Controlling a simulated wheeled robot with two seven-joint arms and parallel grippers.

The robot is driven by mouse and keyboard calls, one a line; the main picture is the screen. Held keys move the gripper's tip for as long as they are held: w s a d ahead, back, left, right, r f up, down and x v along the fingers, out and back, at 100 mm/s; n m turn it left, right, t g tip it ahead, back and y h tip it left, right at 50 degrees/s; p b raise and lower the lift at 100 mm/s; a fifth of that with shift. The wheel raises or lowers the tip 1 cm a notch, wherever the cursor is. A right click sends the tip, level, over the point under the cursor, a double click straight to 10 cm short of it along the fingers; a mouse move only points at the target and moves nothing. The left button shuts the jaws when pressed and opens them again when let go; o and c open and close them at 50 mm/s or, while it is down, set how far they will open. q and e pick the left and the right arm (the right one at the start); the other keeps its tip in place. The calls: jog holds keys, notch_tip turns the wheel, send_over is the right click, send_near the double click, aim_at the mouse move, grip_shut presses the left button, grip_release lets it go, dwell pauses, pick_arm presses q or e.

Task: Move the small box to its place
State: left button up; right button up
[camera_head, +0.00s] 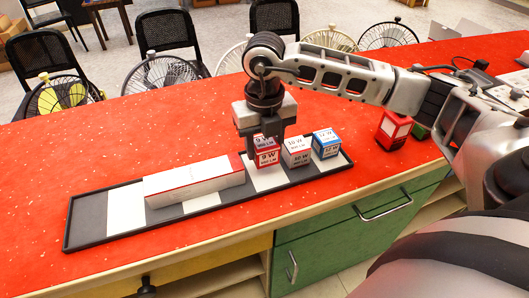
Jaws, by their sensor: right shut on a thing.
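The small box (267,158) is white and red, marked 9 W, at the middle of the counter. My right gripper (264,138) points down over it, with its fingers shut on the box's sides. The box is at the far side of a long black tray (86,222) with pale and dark bands; I cannot tell whether it touches the tray. Just right of it stand a white and grey 10 W box (297,153) and a blue and white box (326,144). A long white box (194,181) lies in the tray to the left. My left gripper is not in view.
The red counter (150,120) is clear behind and left of the tray. A red object (394,127) and a green one (420,131) stand to the right, near my right arm. Several fans (158,74) and black chairs (165,30) are behind the counter.

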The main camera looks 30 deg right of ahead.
aim_at(264, 156)
jog(key=shift+w+f, duration=0.1)
jog(key=shift+f, duration=1.75)
jog(key=o, duration=0.7)
notch_tip(264, 156, up, 12)
jog(key=shift+r, duration=0.2)
